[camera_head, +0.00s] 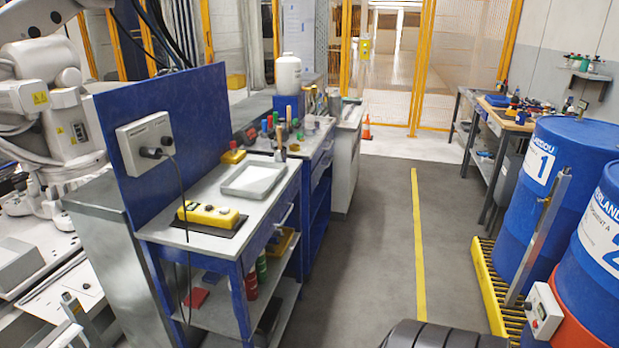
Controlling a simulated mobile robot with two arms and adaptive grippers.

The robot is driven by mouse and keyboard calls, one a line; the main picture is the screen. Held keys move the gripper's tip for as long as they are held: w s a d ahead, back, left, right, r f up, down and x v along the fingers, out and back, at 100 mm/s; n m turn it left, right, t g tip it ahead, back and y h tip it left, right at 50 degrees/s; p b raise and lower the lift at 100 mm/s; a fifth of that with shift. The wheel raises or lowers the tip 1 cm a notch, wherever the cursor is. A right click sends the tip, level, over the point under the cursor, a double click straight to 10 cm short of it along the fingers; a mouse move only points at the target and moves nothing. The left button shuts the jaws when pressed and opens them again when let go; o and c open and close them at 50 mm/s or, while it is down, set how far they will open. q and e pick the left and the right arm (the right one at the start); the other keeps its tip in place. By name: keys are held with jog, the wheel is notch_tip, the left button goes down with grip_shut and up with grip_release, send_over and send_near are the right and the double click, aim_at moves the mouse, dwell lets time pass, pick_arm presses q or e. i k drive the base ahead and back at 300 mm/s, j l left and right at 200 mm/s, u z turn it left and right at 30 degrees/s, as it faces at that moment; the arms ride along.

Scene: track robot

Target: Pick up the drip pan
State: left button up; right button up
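A shallow, light grey rectangular pan (253,180), which I take to be the drip pan, lies flat on the grey top of the blue workbench (205,189). It looks empty and sits near the bench's front edge. Nothing is touching it from above. Neither of my grippers shows in the head view.
A yellow control box (208,214) lies in front of the pan, with a cable hanging nearby. A blue panel (184,95) stands along the bench's left side. Bottles and tools stand behind. Blue drums (545,170) are at right. The grey floor (370,220) between is clear.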

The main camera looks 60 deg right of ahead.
aim_at(253, 179)
jog(key=z, duration=1.5)
jog(key=u, duration=0.35)
jog(key=i+l+u, duration=0.15)
jog(key=u, duration=0.25)
jog(key=l+u, duration=0.35)
jog(key=i+l+u, duration=0.15)
jog(key=u, duration=0.25)
jog(key=l+u, duration=0.4)
